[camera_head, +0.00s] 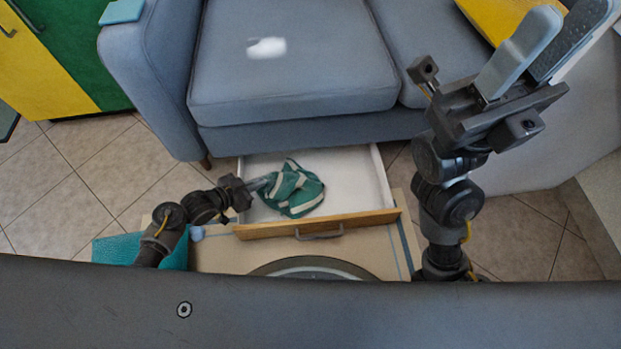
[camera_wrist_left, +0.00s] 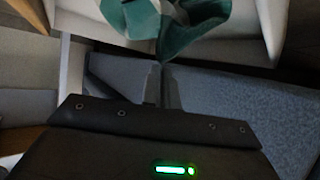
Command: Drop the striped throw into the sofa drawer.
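The striped throw (camera_head: 300,194), green with pale bands, is a crumpled bundle over the open sofa drawer (camera_head: 362,172). The drawer is white inside with a wooden front and a grey handle. My left gripper (camera_head: 262,183) reaches in over the drawer's left side and meets the throw's left edge. In the left wrist view its fingers (camera_wrist_left: 161,70) are close together, with the throw (camera_wrist_left: 185,22) gathered at their tips. I cannot tell whether the throw touches the drawer floor. My right gripper (camera_head: 572,28) is raised at the upper right, its fingers apart and empty.
The blue-grey sofa (camera_head: 290,85) stands behind the drawer, with a blurred white patch (camera_head: 267,47) on its seat. A teal box (camera_head: 118,249) is beside my left arm. A green and yellow cabinet (camera_head: 75,50) stands at the upper left. Tiled floor on the left is clear.

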